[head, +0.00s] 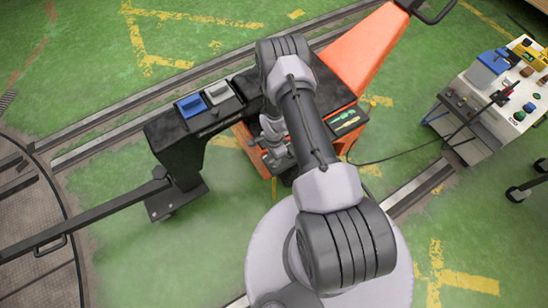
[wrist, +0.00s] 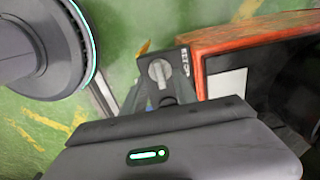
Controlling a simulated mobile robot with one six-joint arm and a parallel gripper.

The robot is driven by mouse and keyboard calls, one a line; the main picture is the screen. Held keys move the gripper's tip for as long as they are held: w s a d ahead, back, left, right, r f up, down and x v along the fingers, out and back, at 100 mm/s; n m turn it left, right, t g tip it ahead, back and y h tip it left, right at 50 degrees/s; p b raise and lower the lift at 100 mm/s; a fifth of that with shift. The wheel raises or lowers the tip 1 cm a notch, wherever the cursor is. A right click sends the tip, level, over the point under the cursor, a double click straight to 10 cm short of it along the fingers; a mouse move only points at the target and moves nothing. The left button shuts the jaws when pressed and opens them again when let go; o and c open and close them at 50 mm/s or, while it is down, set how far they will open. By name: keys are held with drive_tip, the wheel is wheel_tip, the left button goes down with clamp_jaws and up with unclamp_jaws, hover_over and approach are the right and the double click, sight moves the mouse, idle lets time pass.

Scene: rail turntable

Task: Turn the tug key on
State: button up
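The tug is an orange machine (head: 365,48) with a dark panel in the head view. In the wrist view a round grey key switch (wrist: 159,72) sits on a dark plate, beside a small white-lettered label (wrist: 184,61). Its raised bar points roughly up and down in the picture. My gripper (head: 272,158) is low beside the tug's orange body in the head view, partly behind my arm. In the wrist view its dark housing fills the bottom, just below the switch. I cannot see its fingertips clearly or whether they touch the switch.
A black console with a blue tray (head: 191,105) and a grey tray (head: 219,92) stands left of my arm. A black bar (head: 85,222) runs from it over the turntable (head: 32,265). A cluttered cart (head: 490,95) is at right. Green floor is open at lower left.

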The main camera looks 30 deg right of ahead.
wheel_tip(320, 180, up, 15)
drive_tip(key=p, duration=0.5)
